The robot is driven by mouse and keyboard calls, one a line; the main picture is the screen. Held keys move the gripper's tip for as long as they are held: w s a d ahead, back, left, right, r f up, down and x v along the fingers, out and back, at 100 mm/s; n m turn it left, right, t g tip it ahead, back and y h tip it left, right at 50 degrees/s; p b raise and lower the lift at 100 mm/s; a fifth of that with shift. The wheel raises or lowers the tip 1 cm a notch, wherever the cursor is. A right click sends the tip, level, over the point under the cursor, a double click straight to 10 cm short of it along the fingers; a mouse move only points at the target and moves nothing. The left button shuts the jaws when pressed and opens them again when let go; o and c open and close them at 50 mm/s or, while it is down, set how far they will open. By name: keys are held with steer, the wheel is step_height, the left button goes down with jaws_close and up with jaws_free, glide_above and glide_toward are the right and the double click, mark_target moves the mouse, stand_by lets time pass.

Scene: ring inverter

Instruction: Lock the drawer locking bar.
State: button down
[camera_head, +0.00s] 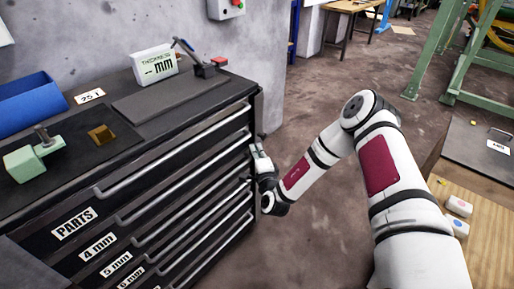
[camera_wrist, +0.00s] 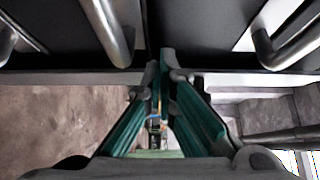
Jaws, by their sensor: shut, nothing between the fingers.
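The dark drawer cabinet (camera_head: 150,190) stands at the left in the head view, its drawers with long silver handles looking shut. My gripper (camera_head: 257,149) is at the cabinet's right front edge, beside the handle ends. In the wrist view my gripper (camera_wrist: 160,72) has its green-sided fingers shut with nothing between them. The fingertips are close to the dark drawer front, between two silver handles (camera_wrist: 108,32). Whether they touch it, I cannot tell. The locking bar cannot be told apart clearly; my gripper and wrist cover part of the cabinet's right edge.
On the cabinet top stand a blue bin (camera_head: 28,101), a pale green vise (camera_head: 35,157) and a white display box (camera_head: 155,65). A wooden table (camera_head: 485,240) is at the right. The floor (camera_head: 300,245) between is clear apart from my arm.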

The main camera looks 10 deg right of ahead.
stand_by(0.6)
steer(key=s, duration=1.2)
steer(key=shift+d, duration=0.45)
